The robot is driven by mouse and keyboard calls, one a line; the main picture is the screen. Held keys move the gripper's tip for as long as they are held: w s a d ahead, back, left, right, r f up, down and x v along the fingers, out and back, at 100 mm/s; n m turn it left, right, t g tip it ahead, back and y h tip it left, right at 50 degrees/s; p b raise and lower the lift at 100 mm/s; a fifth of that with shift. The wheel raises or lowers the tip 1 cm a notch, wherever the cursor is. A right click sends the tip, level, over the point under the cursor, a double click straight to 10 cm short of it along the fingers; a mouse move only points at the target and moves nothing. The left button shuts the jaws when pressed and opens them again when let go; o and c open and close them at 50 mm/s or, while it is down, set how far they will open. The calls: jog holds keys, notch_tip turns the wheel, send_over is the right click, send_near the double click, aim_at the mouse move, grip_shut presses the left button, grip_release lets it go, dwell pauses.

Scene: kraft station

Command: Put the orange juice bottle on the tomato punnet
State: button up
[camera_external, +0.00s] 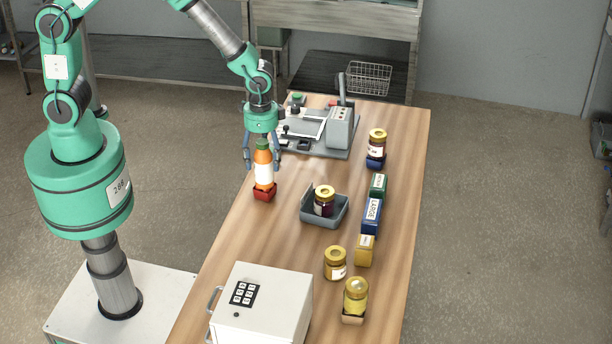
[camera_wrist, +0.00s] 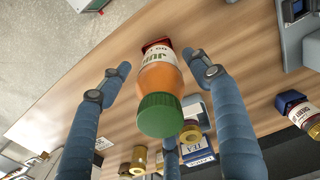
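The orange juice bottle (camera_external: 263,170) has a green cap and a white label. It stands upright on a small red punnet (camera_external: 264,193) near the table's left edge. In the wrist view the bottle (camera_wrist: 160,85) points its cap at the camera, with the red punnet (camera_wrist: 157,44) at its base. My gripper (camera_external: 262,165) is just above and around the bottle's upper part, fingers spread to either side. In the wrist view a gap shows between the bottle and each finger of my gripper (camera_wrist: 155,72). Any tomatoes in the punnet are hidden.
A grey tray (camera_external: 338,218) holding a dark jar (camera_external: 324,201) is to the right. Several jars and small boxes line the table's right side. A grey machine (camera_external: 340,128) stands behind, and a white keypad box (camera_external: 262,307) in front. Bare wood lies around the punnet.

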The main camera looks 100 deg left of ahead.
jog(key=shift+r, duration=0.1)
notch_tip(320, 180, up, 12)
jog(key=shift+r, duration=0.1)
dwell(0.8)
dwell(0.6)
jog(key=shift+s+d+r, duration=0.1)
jog(key=shift+d+r, duration=0.05)
jog(key=shift+r, duration=0.25)
jog(key=s+d+r+t, duration=0.1)
jog(key=s+d+r, duration=0.3)
jog(key=s+r, duration=0.25)
jog(key=s+d+r+m+t, duration=0.1)
jog(key=s+d+r+t, duration=0.15)
jog(key=s+r, duration=0.4)
jog(key=s+d+r, duration=0.4)
jog(key=s+r, duration=0.1)
jog(key=r, duration=0.3)
jog(key=s+d+r+t, duration=0.2)
jog(key=s+d, duration=0.1)
jog(key=s, duration=0.7)
jog(key=shift+r+m, duration=0.2)
jog(key=shift+m, duration=0.2)
